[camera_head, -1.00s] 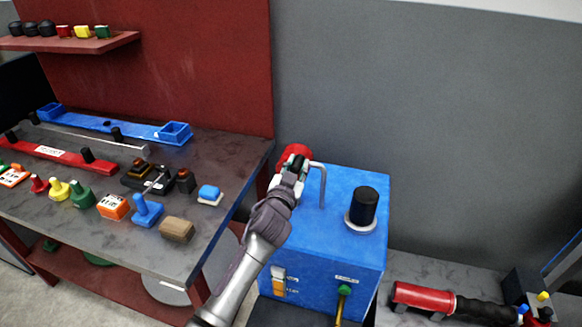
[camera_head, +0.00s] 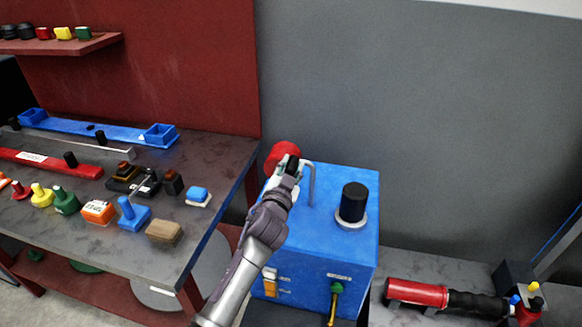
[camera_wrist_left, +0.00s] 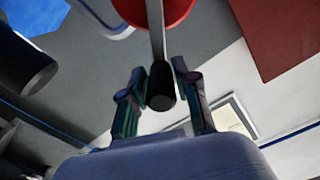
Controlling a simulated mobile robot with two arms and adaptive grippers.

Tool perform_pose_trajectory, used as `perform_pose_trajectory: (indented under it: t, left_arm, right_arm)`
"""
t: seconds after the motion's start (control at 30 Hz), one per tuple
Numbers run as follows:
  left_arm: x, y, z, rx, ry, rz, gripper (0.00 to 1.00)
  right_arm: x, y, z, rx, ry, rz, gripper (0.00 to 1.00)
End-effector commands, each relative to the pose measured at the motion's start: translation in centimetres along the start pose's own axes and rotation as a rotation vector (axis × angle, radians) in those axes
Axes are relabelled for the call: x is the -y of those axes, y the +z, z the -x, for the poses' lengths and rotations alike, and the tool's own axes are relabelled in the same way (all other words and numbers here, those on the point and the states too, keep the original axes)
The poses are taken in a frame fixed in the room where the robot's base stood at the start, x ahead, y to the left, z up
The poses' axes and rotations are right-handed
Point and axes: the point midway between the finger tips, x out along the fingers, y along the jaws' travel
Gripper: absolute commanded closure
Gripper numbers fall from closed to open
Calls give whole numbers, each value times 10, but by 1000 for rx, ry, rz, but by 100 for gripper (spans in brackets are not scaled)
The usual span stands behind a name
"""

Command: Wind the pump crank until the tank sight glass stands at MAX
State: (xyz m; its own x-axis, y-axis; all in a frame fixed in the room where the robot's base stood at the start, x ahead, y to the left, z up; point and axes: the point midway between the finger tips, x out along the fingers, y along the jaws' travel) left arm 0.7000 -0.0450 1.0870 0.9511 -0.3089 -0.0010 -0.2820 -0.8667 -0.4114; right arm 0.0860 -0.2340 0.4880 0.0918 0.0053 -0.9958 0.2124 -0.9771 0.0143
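The blue pump tank box (camera_head: 320,250) stands right of the workbench, with a black cylinder (camera_head: 354,202) on top. The crank's red disc (camera_head: 280,156) is on its left side, partly hidden by my left gripper (camera_head: 290,168). In the left wrist view the red disc (camera_wrist_left: 160,8) and a grey bar lead to the black crank handle (camera_wrist_left: 161,88). The handle lies between the fingers of my left gripper (camera_wrist_left: 161,100), which look closed on it. A small white-over-orange window (camera_head: 270,284), likely the sight glass, is on the box front; its marks are too small to read. My right gripper is out of view.
A bent grey pipe (camera_head: 312,180) rises from the box close to my gripper. The workbench (camera_head: 100,243) at left holds several coloured parts. A red cylinder with a black grip (camera_head: 418,293) lies on a low surface at right.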

Motion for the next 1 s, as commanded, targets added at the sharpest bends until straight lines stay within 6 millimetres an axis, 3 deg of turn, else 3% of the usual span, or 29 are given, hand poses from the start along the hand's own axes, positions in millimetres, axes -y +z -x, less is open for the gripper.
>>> perform_pose_trajectory:
  t: [0.1,0.53,1.0]
  left_arm:
    - [0,0,0,0,0,0,48]
    - [0,1,10,0,-1,0,48]
    - [-1,1,96,1,2,2,48]
  right_arm:
    - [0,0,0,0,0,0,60]
    - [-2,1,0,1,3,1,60]
    - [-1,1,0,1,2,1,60]
